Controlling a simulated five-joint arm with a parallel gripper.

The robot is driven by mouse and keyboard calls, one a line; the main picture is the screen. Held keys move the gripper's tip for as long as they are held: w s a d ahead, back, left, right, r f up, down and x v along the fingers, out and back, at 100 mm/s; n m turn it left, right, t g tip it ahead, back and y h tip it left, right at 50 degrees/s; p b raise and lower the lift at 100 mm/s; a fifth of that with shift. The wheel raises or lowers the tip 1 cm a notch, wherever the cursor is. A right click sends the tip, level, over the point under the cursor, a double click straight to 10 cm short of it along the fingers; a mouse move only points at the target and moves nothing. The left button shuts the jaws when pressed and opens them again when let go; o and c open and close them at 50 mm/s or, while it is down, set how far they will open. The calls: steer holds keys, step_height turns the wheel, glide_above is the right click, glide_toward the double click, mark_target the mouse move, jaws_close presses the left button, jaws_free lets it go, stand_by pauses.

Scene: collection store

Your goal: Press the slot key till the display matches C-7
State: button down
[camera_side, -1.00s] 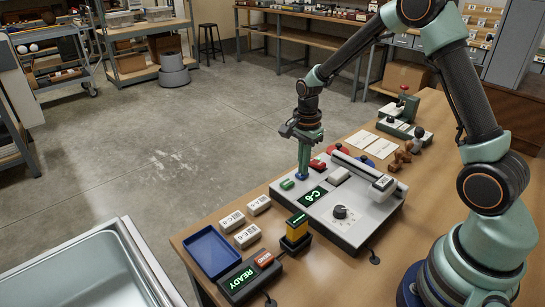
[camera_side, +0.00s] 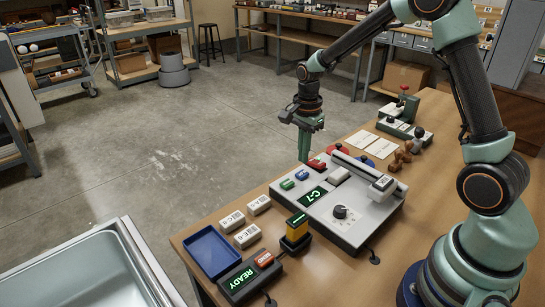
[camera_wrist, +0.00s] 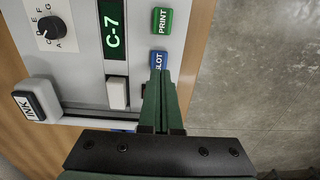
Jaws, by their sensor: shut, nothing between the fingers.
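The display (camera_side: 313,195) on the grey console (camera_side: 342,235) reads C-7. It also reads C-7 in the wrist view (camera_wrist: 113,38). The blue slot key (camera_side: 302,174) lies between the green print key (camera_side: 287,184) and a red key (camera_side: 317,164). In the wrist view the slot key (camera_wrist: 157,58) is partly covered by my fingers. My gripper (camera_side: 303,158) is shut and empty, and stands just behind the slot key in the side view, apart from it. In the wrist view its closed fingertips (camera_wrist: 160,72) lie over the key's edge.
A dial (camera_side: 340,212) and an ink stamp (camera_side: 383,184) are on the console. Papers (camera_side: 382,148) lie behind the console.

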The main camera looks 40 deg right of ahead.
mark_target(302, 173)
step_height(302, 173, up, 9)
stand_by(0.3)
steer(key=shift+w, duration=0.1)
steer(key=shift+r, duration=0.1)
stand_by(0.3)
steer(key=s+a+r+n+t, duration=0.2)
steer(key=s+a+r+n, duration=0.1)
steer(key=s+n, duration=0.4)
steer(key=s+a+r+n+t, duration=0.3)
steer(key=s+n, duration=0.5)
steer(key=n, duration=0.3)
steer(key=shift+a+r, duration=0.3)
steer(key=shift+r, duration=0.1)
